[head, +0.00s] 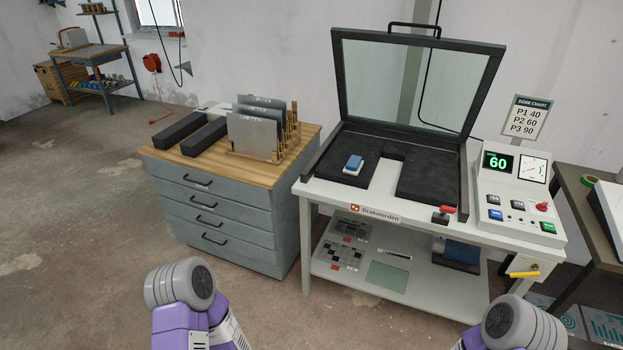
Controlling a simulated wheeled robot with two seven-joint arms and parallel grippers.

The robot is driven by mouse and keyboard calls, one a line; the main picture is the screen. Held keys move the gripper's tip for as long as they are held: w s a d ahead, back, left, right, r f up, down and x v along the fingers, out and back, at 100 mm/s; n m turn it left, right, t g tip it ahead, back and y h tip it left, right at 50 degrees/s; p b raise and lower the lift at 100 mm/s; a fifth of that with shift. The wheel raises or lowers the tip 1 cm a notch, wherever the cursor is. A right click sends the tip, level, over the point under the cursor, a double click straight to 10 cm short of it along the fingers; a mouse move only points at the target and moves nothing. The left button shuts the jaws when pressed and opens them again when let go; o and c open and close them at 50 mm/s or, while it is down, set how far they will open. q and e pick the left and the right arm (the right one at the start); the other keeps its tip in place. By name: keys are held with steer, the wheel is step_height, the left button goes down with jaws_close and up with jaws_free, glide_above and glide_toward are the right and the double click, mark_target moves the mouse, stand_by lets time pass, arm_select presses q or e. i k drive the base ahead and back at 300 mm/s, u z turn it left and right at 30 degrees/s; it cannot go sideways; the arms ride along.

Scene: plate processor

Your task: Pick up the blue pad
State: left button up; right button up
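A small blue pad (354,161) on a white base sits on the dark bed of the plate processor (330,163), left of its pale central channel. A larger dark blue block (461,252) lies on the lower shelf under the processor, toward the right; I cannot tell which of the two blue things the task names. Grey and purple links of both my arms show at the bottom edge. Neither gripper shows in the head view.
The processor's glass lid (405,85) stands open. A control panel (516,200) reading 60 is on its right. A drawer cabinet (215,205) to the left bears upright plates (255,135) and two dark bars. The floor at left is clear.

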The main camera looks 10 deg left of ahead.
mark_target(354, 165)
steer(key=u, duration=0.3)
steer(key=k, duration=0.6)
steer(key=z, duration=0.65)
steer(key=i, duration=1.6)
steer(key=u, duration=0.9)
